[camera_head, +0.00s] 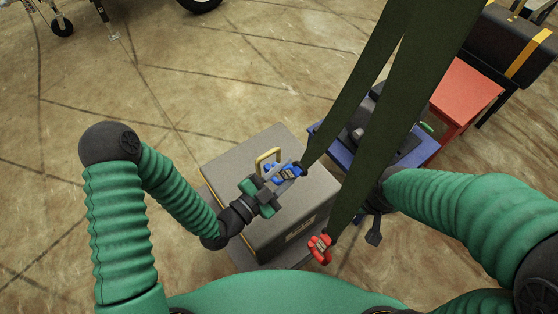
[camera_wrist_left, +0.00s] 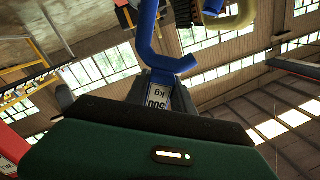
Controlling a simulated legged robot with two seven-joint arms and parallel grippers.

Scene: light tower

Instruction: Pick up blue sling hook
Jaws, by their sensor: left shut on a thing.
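The blue sling hook (camera_head: 290,171) hangs at the lower end of a dark green sling strap (camera_head: 345,110) in the head view, above the grey box (camera_head: 240,150). My left gripper (camera_head: 277,185) is shut on it. In the left wrist view the blue hook (camera_wrist_left: 157,45) rises from a label plate at the gripper jaws. A yellow handle (camera_head: 267,156) stands on the box close to the hook; I cannot tell whether they touch. My right gripper (camera_head: 374,222) is partly behind the second strap, and its jaws are unclear.
A red sling hook (camera_head: 320,248) hangs from the other strap at the box's near right corner. A blue stand (camera_head: 330,138) with dark items and a red table (camera_head: 465,98) are at the right.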

